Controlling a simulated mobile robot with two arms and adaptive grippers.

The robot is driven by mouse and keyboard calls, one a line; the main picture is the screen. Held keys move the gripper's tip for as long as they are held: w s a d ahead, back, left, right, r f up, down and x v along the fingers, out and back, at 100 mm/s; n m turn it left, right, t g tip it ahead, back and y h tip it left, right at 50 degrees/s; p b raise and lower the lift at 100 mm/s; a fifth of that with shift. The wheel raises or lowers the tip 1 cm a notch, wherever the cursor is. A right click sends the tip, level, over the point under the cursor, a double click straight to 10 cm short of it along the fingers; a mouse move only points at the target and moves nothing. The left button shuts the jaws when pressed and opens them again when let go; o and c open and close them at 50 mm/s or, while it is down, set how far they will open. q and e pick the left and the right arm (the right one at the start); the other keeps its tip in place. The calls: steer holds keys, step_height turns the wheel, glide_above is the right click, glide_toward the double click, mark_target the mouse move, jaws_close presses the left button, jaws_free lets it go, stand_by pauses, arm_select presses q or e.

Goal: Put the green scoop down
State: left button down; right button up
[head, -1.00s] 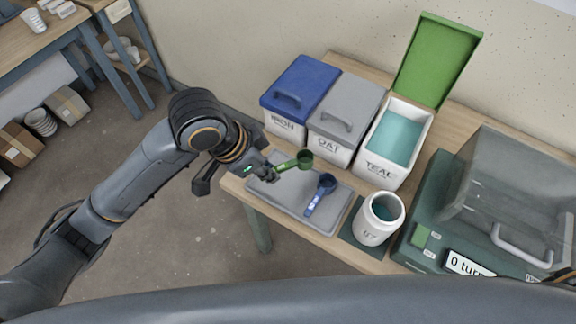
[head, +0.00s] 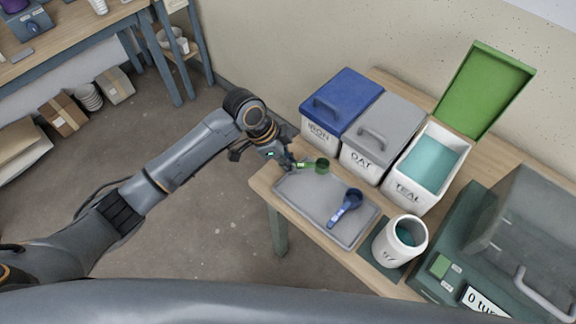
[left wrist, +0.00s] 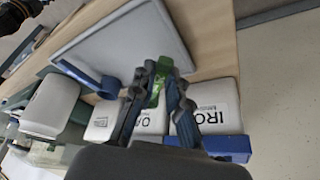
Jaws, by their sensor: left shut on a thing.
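My left gripper (head: 285,163) is shut on the handle of the green scoop (head: 321,166) at the far left part of the grey tray (head: 297,206). In the head view the scoop's cup points right, near the tray's back edge; I cannot tell whether it touches the tray. In the left wrist view the green scoop (left wrist: 157,88) shows between the fingers (left wrist: 158,75), partly hidden by them. The blue scoop (head: 346,206) lies on the tray to the right, apart from the green one; it also shows in the left wrist view (left wrist: 91,78). My right gripper is out of view.
Behind the tray stand the lidded IRON bucket (head: 318,132), the lidded OAT bucket (head: 361,163) and the open TEAL bucket (head: 407,190). A white jar (head: 392,245) and a green machine (head: 452,262) stand to the right. The tray's front left is clear.

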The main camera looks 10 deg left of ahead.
arm_select(q)
steer(key=shift+w+a+f+p, duration=0.15)
steer(key=shift+f+p, duration=0.1)
steer(key=shift+f, duration=0.7)
steer(key=shift+w+f+p, duration=0.1)
steer(key=shift+f+p, duration=0.15)
steer(key=shift+f, duration=0.65)
steer(key=shift+f, duration=0.15)
steer(key=c, duration=1.3)
jaws_free()
steer(key=shift+c, duration=0.2)
steer(key=b+v, duration=0.1)
steer(key=v, duration=1.1)
